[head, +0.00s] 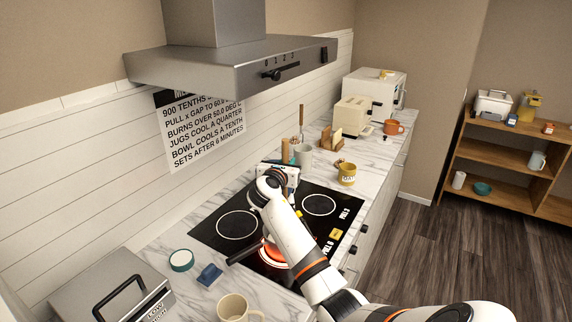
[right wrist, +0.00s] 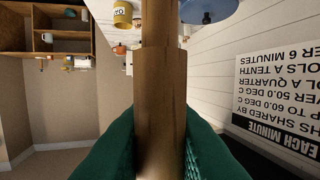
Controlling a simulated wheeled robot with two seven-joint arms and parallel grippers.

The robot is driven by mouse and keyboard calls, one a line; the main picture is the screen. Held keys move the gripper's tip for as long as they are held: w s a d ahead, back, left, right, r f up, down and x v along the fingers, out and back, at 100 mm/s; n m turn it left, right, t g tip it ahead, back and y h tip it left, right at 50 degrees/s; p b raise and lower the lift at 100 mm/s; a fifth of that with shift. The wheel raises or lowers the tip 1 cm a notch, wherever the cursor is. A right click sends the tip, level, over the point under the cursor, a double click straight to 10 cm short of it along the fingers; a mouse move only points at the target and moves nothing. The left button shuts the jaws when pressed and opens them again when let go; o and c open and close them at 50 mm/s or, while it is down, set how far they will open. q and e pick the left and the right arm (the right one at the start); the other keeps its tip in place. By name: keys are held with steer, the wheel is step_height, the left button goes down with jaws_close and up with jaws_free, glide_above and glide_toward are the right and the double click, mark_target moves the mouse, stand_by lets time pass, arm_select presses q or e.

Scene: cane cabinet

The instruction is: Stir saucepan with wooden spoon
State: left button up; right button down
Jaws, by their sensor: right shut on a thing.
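My right gripper (right wrist: 160,150) is shut on the wooden spoon (right wrist: 160,85), its green fingers on either side of the brown handle. In the head view my right arm reaches in from the lower right over the hob, and its white wrist end hides the fingertips and spoon. The saucepan (head: 243,252) shows mainly as a dark handle pointing left on the front part of the hob. A red-orange glow shows beside it; most of the pan is hidden behind my arm. I cannot tell whether the spoon is in the pan. My left gripper is not in view.
The black hob (head: 237,224) lies in the marble counter under a steel hood (head: 240,70). A beige mug (head: 236,308), blue object (head: 209,274) and teal-rimmed round item (head: 181,261) stand left of it. A yellow mug (head: 347,173) and toaster (head: 352,116) stand behind.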

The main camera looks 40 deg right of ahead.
step_height(320, 180, down, 12)
steer(key=b, duration=0.8)
steer(key=shift+f, duration=0.15)
stand_by(0.6)
